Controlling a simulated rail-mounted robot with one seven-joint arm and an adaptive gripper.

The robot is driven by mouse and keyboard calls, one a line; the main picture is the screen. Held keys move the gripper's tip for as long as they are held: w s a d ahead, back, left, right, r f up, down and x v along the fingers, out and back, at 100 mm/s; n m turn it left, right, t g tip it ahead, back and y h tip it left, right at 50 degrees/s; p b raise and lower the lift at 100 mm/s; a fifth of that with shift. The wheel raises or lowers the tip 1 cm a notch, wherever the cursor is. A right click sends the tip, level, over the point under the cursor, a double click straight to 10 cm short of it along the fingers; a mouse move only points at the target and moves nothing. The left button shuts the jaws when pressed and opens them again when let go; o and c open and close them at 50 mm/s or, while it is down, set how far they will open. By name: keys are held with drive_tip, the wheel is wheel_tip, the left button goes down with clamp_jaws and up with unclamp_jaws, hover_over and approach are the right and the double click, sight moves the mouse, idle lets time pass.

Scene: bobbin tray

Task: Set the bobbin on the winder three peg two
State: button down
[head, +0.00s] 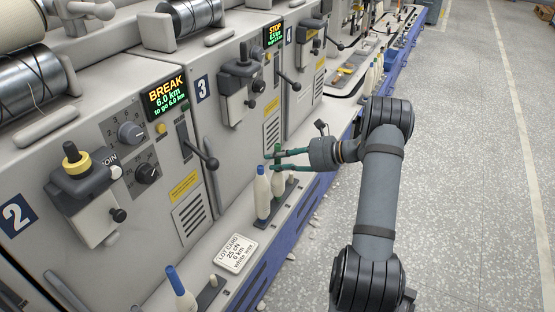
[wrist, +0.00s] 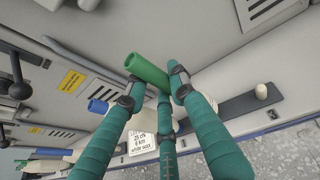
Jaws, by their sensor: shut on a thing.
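My gripper (head: 278,160) has teal fingers. It is shut on a bobbin with a green top (head: 277,150); the green tube shows between the fingers in the wrist view (wrist: 147,70). The held bobbin is roughly upright above the ledge in front of winder three (head: 202,88). Its lower end is partly hidden by a white bobbin with a blue tip (head: 262,190), which stands close on its left. I cannot tell whether the held bobbin touches a peg. In the wrist view a dark peg strip with a bare pale peg (wrist: 262,91) lies to the right of the fingers.
A white lot card (head: 235,253) lies on the ledge nearer the camera. Another blue-tipped bobbin (head: 180,286) stands at the front, beside a short peg (head: 213,281). Black levers (head: 205,155) stick out from the machine fronts. The floor aisle (head: 470,180) at right is clear.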

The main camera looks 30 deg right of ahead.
drive_tip(key=shift+f+b, duration=0.35)
drive_tip(key=shift+f, duration=0.15)
idle(0.6)
drive_tip(key=c, duration=1.8)
unclamp_jaws()
drive_tip(key=shift+o, duration=0.2)
drive_tip(key=shift+p+v, duration=0.85)
drive_tip(key=shift+v, duration=0.95)
drive_tip(key=p+v, duration=0.3)
drive_tip(key=v, duration=0.4)
drive_tip(key=shift+d, duration=0.15)
drive_tip(key=b+x, duration=0.3)
drive_tip(key=x, duration=0.5)
drive_tip(key=shift+s+f+b, duration=0.1)
drive_tip(key=shift+b, duration=0.25)
drive_tip(key=shift+w+a+f, duration=0.15)
drive_tip(key=shift+w+a, duration=0.35)
drive_tip(key=shift+a, duration=0.05)
